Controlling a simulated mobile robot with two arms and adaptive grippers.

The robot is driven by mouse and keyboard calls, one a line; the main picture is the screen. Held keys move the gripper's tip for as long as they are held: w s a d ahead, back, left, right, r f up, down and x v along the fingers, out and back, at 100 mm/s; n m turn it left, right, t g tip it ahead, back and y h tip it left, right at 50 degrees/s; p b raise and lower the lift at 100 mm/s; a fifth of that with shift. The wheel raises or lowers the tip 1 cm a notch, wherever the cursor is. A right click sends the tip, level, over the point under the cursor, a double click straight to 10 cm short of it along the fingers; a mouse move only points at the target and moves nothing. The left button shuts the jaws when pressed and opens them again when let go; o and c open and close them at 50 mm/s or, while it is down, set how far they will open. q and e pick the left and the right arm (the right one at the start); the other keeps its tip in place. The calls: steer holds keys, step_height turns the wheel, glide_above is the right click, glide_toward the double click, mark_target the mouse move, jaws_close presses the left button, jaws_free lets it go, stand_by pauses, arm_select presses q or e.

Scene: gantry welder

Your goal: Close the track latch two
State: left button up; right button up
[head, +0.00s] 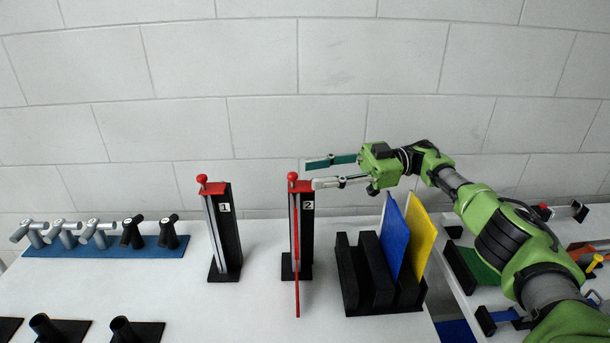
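Track latch two (307,235) is an upright black post marked 2 on a white table, with a red top and a red ball knob. A thin red strip (297,285) runs down its front and reaches below the black base. My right gripper (309,174) comes in from the right at the height of the latch's top. Its two fingers are apart, with nothing seen between them, and the tips are just right of the red knob. I cannot tell whether they touch the latch. My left gripper is not in view.
Track latch one (228,240) stands to the left, without a long red strip showing. A black rack (350,275) with blue and yellow panels stands close on the right, below my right arm. A blue strip (90,250) with several handles lies far left. A second table (490,265) is at right.

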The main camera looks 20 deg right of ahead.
steer(key=shift+s+d, duration=0.1)
steer(key=shift+d, duration=1.25)
